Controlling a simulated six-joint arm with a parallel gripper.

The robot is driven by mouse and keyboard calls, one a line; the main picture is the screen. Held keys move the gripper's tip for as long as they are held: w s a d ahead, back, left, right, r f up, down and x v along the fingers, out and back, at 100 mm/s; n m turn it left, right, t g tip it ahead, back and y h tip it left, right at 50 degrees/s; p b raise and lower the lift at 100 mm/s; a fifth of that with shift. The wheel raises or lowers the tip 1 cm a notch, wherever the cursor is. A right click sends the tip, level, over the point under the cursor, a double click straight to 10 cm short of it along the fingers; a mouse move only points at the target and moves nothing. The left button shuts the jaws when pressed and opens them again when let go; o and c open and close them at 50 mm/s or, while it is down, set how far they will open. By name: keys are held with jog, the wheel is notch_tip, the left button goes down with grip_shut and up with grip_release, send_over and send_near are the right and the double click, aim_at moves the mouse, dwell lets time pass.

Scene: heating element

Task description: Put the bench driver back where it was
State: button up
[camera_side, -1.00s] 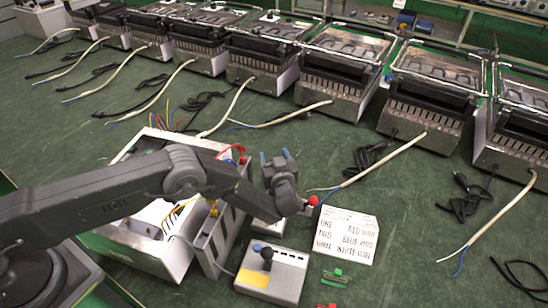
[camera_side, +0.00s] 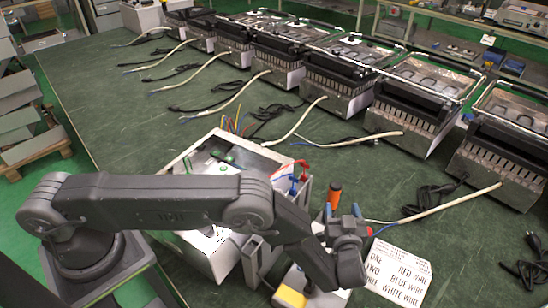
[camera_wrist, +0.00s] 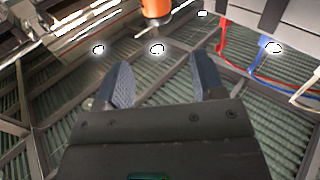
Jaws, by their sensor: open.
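The bench driver has an orange handle (camera_side: 334,196) and shows upright just behind my gripper (camera_side: 343,212) in the side view. In the wrist view the orange handle (camera_wrist: 156,9) is at the top edge, partly cut off, with a thin shaft below it. My gripper (camera_wrist: 161,72) is open there, with nothing between its fingers. The driver is beyond the fingertips and apart from them. What supports the driver is not clear.
An open white box (camera_side: 189,163) with red and blue leads (camera_side: 294,178) stands left of my gripper. A printed card (camera_side: 398,277) and a control box with a yellow label (camera_side: 291,297) lie near.

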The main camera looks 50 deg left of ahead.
jog(key=w+r+m+t+h, duration=0.1)
jog(key=w+r+h, duration=0.3)
jog(key=r, duration=0.6)
jog(key=w+r+m+t+h, duration=0.1)
jog(key=w+r+h, duration=0.35)
jog(key=r, duration=0.45)
jog(key=s+a+r+m+g+h, duration=0.1)
jog(key=s+a+r+m+h, duration=0.15)
jog(key=r, duration=0.45)
jog(key=s+a+r+m+h, duration=0.1)
jog(key=s+r+h, duration=0.2)
jog(key=r, duration=0.4)
jog(key=s+a+r+m+g+h, duration=0.15)
jog(key=s+a, duration=0.25)
jog(key=s, duration=0.4)
jog(key=s+a+r+m+g+h, duration=0.1)
jog(key=s+a+r+m+g, duration=0.15)
jog(key=s, duration=0.65)
jog(key=s+a+f+g+y, duration=0.2)
jog(key=s+a, duration=0.2)
jog(key=s, duration=0.4)
jog(key=s+a+f+g+y, duration=0.1)
jog(key=s+a+f+g, duration=0.1)
jog(key=s+a, duration=0.3)
jog(key=s+f, duration=0.1)
jog(key=s, duration=0.3)
jog(key=shift+f+y, duration=0.3)
jog(key=shift+y, duration=0.05)
jog(key=shift+n, duration=0.25)
